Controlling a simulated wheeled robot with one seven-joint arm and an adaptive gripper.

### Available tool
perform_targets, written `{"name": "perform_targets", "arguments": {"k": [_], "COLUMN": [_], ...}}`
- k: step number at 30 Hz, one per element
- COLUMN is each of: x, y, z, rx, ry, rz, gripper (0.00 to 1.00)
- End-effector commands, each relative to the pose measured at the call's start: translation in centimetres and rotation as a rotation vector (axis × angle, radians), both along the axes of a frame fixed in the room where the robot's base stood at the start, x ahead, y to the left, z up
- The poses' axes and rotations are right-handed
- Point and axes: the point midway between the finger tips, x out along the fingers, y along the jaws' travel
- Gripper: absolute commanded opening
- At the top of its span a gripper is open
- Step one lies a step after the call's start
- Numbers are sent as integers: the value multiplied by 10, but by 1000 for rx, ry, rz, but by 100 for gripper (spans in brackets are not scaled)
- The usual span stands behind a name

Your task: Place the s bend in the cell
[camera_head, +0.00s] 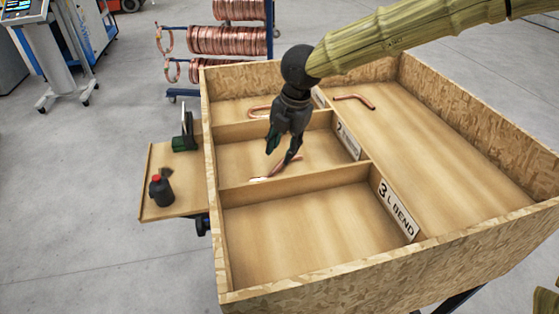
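My gripper (281,153) hangs over the middle cell (230,162) of the wooden box, pointing down. Its two dark fingers look spread apart. A bent copper tube (284,168) is in this cell, just below the fingertips and partly hidden by the right finger. Its near end looks bright, and it seems to lie on the cell floor. I cannot tell whether a finger touches it. The cell's label (348,141) starts with 2; the rest is too small to read surely. Another copper tube (259,112) lies in the far cell, partly hidden by my gripper.
The near cell (300,225), labelled 3 L BEND (397,209), is empty. One bent tube (356,99) lies in the large right compartment. Wooden walls surround the cells. A side shelf (160,205) holds a dark bottle (161,190). A rack of copper coils (228,40) stands behind.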

Motion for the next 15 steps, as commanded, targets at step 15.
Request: {"name": "perform_targets", "arguments": {"k": [15], "x": [-7], "y": [-11], "z": [61], "rx": [0], "ry": [0], "rz": [0], "gripper": [35]}}
